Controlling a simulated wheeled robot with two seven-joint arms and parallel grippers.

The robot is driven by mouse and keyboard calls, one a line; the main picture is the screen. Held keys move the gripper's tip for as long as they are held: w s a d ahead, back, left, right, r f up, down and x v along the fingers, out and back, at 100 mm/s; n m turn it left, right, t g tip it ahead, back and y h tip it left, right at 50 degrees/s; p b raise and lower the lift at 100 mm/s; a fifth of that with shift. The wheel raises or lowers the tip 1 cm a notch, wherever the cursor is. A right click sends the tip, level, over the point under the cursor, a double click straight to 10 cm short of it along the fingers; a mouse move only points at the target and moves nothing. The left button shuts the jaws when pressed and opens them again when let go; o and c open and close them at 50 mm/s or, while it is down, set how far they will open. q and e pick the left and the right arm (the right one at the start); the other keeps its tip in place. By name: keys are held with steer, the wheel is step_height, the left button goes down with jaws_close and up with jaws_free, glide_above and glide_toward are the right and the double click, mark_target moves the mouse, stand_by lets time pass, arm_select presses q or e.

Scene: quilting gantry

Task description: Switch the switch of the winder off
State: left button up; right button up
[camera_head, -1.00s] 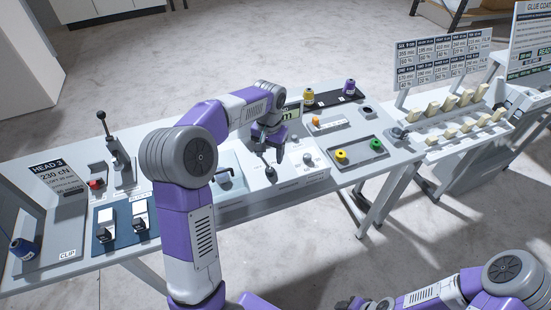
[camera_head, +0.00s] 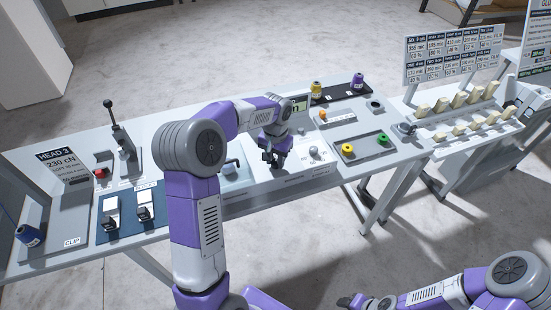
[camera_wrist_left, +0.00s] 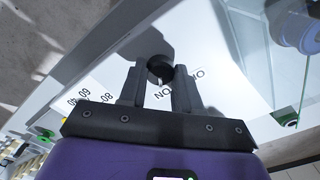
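The winder's white panel (camera_head: 285,183) is in the middle of the bench, below my left gripper (camera_head: 272,157). In the left wrist view, the switch (camera_wrist_left: 160,69) shows as a dark round knob on a short pale stem, between the two fingertips of my left gripper (camera_wrist_left: 161,76). The fingers stand apart on either side of the knob; whether they touch it is unclear. An ON label and a partly covered second label are printed beside the switch. In the head view the gripper hides the switch. My right gripper (camera_head: 366,302) is at the bottom edge, partly cut off.
A grey knob (camera_head: 314,152) is right of my left gripper. Beyond it is a tray (camera_head: 365,157) with yellow and green parts. A blue mat with two clips (camera_head: 128,213) and a tall lever (camera_head: 118,133) stand left. Spools (camera_head: 316,89) are at the back.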

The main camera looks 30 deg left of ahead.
arm_select(q)
steer(key=c, duration=0.3)
steer(key=shift+c, duration=0.2)
steer(key=n+p, duration=0.1)
steer(key=n, duration=0.5)
steer(key=shift+r, duration=0.15)
steer(key=n+p, duration=0.1)
steer(key=n, duration=0.4)
steer(key=shift+n+p, duration=0.3)
steer(key=shift+n, duration=0.1)
steer(key=o, duration=1.1)
steer(key=shift+c, duration=0.2)
